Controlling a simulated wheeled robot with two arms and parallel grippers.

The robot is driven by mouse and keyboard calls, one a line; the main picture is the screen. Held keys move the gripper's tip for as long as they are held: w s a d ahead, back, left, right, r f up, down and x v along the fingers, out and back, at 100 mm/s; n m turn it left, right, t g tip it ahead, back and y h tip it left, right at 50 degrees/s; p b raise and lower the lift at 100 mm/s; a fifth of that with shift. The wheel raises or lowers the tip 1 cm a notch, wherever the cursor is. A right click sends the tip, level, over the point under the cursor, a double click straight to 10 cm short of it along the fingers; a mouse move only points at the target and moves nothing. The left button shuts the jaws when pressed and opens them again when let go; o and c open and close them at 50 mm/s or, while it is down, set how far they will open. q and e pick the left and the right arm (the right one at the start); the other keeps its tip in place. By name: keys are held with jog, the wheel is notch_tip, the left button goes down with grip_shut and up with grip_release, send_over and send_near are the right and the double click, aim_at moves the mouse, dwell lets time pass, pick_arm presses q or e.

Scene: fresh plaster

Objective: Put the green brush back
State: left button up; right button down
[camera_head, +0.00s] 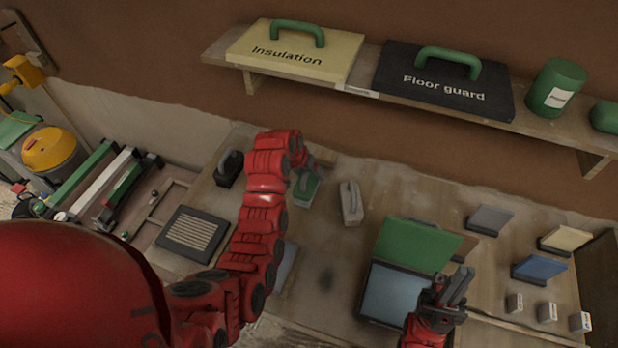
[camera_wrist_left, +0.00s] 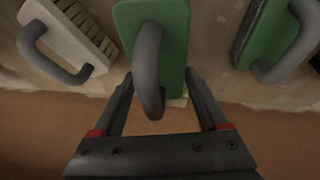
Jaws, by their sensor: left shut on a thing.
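The green brush (camera_head: 306,190) with a grey handle is on the bench toward the wall. In the left wrist view its green block (camera_wrist_left: 178,25) and grey handle (camera_wrist_left: 148,70) lie between my left fingers. My left gripper (camera_head: 308,168) is shut on it; the arm partly hides the grip in the head view. I cannot tell whether the brush touches the bench. My right gripper (camera_head: 456,287) is beside the open green-lidded box, its fingers close together; their opening is unclear.
A pale brush (camera_head: 351,203) and a dark-looking tool (camera_head: 229,168) flank the green brush. The open box (camera_head: 382,325) has a raised green lid (camera_head: 415,245). A dark grille (camera_head: 195,233) lies left. Several small blocks lie right. A shelf (camera_head: 540,130) overhangs the bench's back.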

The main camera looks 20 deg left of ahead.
aim_at(309, 180)
pick_arm(q)
jog(key=shift+w, duration=0.2)
notch_tip(309, 180, down, 3)
jog(key=shift+s+r+p, duration=0.1)
jog(key=shift+r+p, duration=0.05)
jog(key=shift+p, duration=1.1)
jog(key=shift+f, duration=0.35)
jog(key=shift+f, duration=0.1)
jog(key=shift+f, duration=0.2)
jog(key=o, duration=1.3)
jog(key=shift+r, duration=0.1)
jog(key=shift+o, duration=0.2)
